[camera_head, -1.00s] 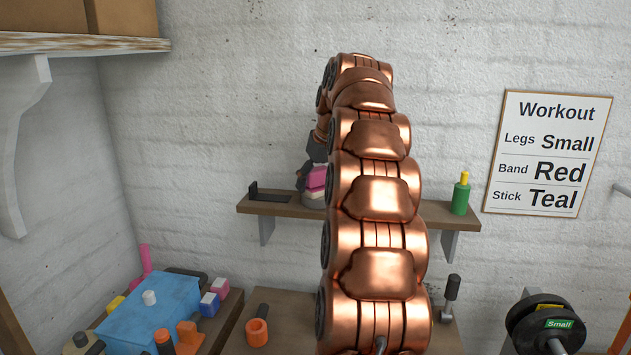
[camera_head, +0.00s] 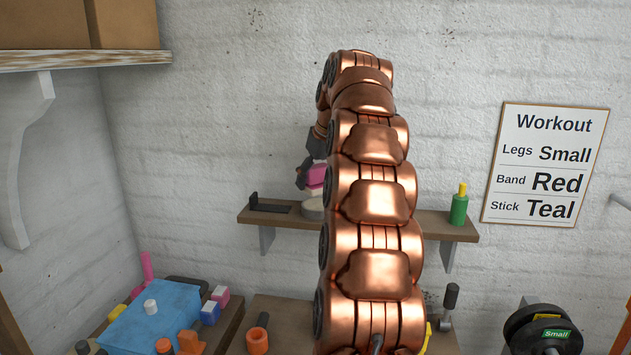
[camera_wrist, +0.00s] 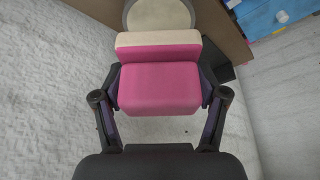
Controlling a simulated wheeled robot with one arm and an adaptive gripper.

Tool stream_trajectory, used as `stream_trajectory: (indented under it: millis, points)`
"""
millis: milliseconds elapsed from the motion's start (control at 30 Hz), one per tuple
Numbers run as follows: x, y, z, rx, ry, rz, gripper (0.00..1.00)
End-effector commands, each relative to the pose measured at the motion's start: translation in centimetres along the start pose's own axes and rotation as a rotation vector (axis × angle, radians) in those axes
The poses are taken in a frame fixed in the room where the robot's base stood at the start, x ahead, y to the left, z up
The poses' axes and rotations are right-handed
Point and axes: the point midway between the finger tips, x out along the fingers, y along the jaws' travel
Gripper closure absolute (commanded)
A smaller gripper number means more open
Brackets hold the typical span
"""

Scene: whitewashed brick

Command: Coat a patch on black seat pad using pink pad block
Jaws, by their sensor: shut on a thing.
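My gripper (camera_wrist: 160,88) is shut on the pink pad block (camera_wrist: 160,82), with a finger at each side. The block has a pink body and a cream layer at its far end. In the head view the block (camera_head: 316,174) hangs above a round tin (camera_head: 313,210) on the wall shelf, partly hidden by my arm. The tin's cream round top (camera_wrist: 160,14) shows beyond the block in the wrist view. A dark rounded slab (camera_head: 188,284) behind the blue box at lower left may be the black seat pad. It is mostly hidden, so I cannot be sure.
The wall shelf (camera_head: 410,222) also holds a black bracket (camera_head: 268,206) and a green bottle (camera_head: 459,208). Below are a blue box (camera_head: 150,318), small coloured blocks, an orange ring tool (camera_head: 257,340) and black weights (camera_head: 540,330). A sign (camera_head: 545,165) hangs at right.

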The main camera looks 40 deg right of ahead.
Motion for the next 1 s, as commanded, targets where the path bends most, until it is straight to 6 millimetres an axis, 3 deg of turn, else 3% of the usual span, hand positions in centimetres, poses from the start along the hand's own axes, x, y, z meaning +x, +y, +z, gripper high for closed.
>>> stream_trajectory:
  millis: [467, 1000]
  points:
    - [-3.0, 0.0, -1.3, 0.000, 0.000, -0.001, 0.56]
    - [-3.1, 0.0, -1.3, 0.000, 0.001, 0.000, 0.56]
